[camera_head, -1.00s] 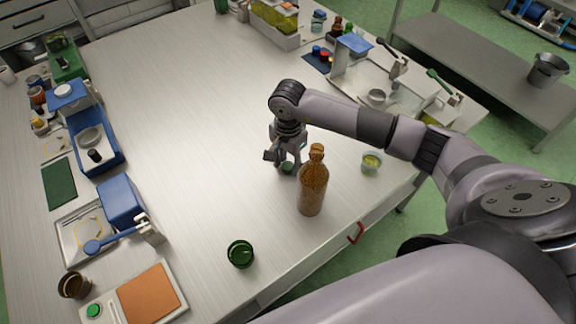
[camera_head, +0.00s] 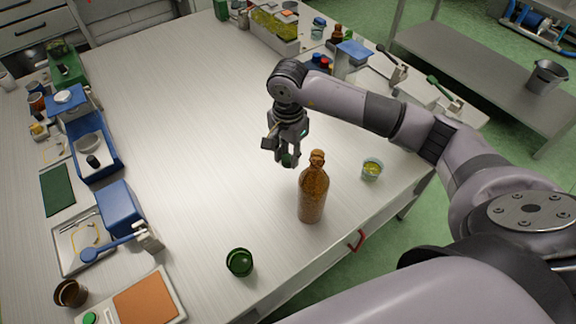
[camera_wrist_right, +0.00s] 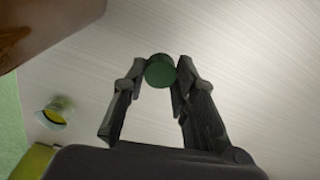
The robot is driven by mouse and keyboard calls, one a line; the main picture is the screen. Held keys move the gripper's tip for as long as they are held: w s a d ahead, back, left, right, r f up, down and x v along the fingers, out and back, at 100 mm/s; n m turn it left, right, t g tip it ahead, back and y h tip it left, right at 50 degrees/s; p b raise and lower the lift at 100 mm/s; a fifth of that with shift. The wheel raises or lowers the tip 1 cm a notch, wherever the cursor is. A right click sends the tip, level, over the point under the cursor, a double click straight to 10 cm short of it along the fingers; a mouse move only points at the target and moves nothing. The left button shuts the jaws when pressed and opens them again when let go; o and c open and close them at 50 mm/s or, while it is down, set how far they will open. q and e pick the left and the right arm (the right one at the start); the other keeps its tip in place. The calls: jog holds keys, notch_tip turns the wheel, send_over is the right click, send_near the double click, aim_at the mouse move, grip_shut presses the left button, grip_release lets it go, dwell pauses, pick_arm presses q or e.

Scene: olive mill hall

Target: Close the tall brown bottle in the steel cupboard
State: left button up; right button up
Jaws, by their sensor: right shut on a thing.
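A tall brown bottle (camera_head: 313,196) stands upright on the steel bench top (camera_head: 190,185), not inside a cupboard. No cap shows on its neck. My right gripper (camera_head: 284,159) is shut on a small dark green cap (camera_head: 290,161), just behind and left of the bottle's neck and above the bench. In the right wrist view the cap (camera_wrist_right: 160,72) sits between the fingertips, and part of the brown bottle (camera_wrist_right: 35,28) shows at the upper left. My left gripper is not in view.
A small glass with yellow contents (camera_head: 372,169) stands right of the bottle. A dark green cup (camera_head: 239,262) stands at the front left. A red handle (camera_head: 356,240) is on the bench's front edge. Trays and blue instruments line the left side; the bench's middle is clear.

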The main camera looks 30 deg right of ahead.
aim_at(288, 158)
notch_tip(288, 158, up, 14)
jog(key=b, duration=0.1)
dwell(0.5)
